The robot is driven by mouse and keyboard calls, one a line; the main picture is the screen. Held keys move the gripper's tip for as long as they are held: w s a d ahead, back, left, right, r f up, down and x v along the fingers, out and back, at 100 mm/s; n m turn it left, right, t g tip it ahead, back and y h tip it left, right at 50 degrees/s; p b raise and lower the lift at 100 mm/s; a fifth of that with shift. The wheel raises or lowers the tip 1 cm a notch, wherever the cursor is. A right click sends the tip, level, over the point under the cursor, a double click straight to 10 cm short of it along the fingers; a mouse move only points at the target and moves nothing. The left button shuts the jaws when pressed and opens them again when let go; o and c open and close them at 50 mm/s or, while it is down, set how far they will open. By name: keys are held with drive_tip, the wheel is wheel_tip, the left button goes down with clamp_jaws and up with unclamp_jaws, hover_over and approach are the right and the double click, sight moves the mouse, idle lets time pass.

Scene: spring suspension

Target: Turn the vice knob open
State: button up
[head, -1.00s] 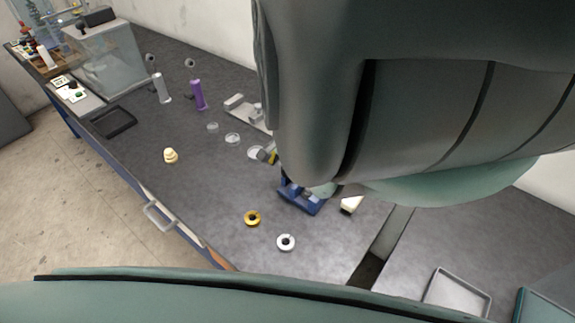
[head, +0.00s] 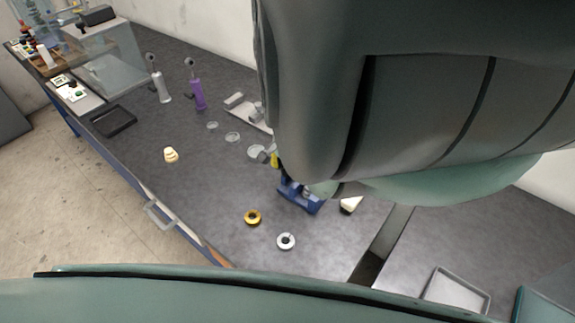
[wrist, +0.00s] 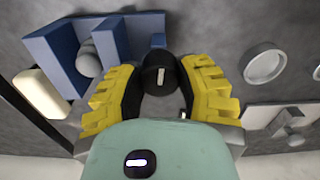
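The blue vice (head: 300,197) stands on the bench below my arm in the head view. In the wrist view its blue blocks (wrist: 62,58) are at upper left, with a grey rounded part (wrist: 88,58) between them. The dark round vice knob (wrist: 160,76) with a white mark is at the centre of the wrist view. My gripper (wrist: 160,82) has its yellow fingers with black pads on either side of the knob, and the pads appear to touch it. In the head view my arm hides most of the gripper; only a bit of yellow finger shows.
A cream-and-dark block (head: 351,204) lies right of the vice. A gold ring (head: 252,217) and a white ring (head: 286,241) lie in front. Clear round dishes (head: 232,137) and a grey fixture (head: 247,112) are behind and left. The bench at front left is mostly free.

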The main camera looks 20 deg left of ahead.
clamp_jaws()
drive_tip(key=shift+n, duration=0.5)
drive_tip(key=n+b, duration=0.1)
drive_tip(key=n, duration=0.1)
drive_tip(key=shift+w+f+n, duration=0.1)
drive_tip(key=shift+n, duration=0.3)
drive_tip(key=n+b, duration=0.1)
drive_tip(key=n, duration=0.3)
drive_tip(key=shift+b, duration=0.4)
drive_tip(key=n+b, duration=0.1)
drive_tip(key=n, duration=0.4)
drive_tip(key=shift+a+n, duration=0.1)
drive_tip(key=shift+n, duration=0.3)
drive_tip(key=n, duration=0.5)
drive_tip(key=shift+n+b, duration=0.3)
drive_tip(key=shift+n, duration=0.1)
